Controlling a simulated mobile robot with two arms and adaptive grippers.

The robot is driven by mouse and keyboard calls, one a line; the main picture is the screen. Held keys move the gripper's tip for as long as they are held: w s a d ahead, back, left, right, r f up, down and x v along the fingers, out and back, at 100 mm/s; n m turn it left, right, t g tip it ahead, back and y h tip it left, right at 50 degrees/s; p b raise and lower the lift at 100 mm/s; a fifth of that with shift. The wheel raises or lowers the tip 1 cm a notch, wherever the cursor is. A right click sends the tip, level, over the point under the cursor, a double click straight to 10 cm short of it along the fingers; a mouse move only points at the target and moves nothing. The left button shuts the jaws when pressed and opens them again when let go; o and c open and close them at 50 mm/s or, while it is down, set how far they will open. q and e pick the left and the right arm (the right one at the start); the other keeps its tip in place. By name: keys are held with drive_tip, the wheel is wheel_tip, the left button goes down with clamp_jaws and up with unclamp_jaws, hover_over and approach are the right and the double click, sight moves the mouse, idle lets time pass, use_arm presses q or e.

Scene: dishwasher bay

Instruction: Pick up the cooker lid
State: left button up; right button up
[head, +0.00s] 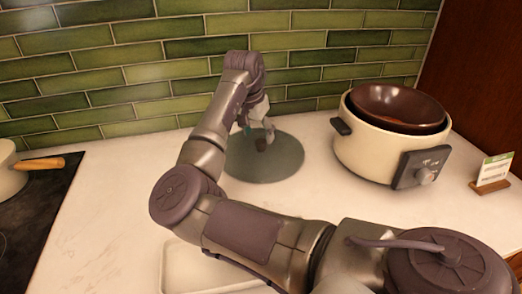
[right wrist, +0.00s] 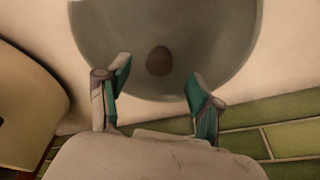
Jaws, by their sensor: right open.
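The cooker lid (head: 281,160) is a round, grey-green disc with a small dark brown knob, lying on the white counter left of the cooker. In the right wrist view the lid (right wrist: 215,35) fills the upper middle, with its knob (right wrist: 159,61) near the centre. My right gripper (head: 256,130) is over the far part of the lid, close to the knob. In the right wrist view the right gripper (right wrist: 158,83) is open, its teal-padded fingers spread apart with nothing between them. The knob shows just beyond the fingertips. My left gripper is not in view.
A cream cooker (head: 365,155) with a dark brown bowl (head: 398,104) in it stands to the right. A small card on a wooden stand (head: 491,181) is at far right. A white tray (head: 176,268) lies in front, partly behind my arm. A pan (head: 12,180) sits on a black hob. Green tiles back the counter.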

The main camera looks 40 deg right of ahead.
sight(261, 141)
drive_tip(key=x, duration=0.5)
drive_tip(key=shift+w+d+p, duration=0.1)
drive_tip(key=shift+d+p, duration=0.15)
drive_tip(key=shift+p, duration=0.05)
clamp_jaws()
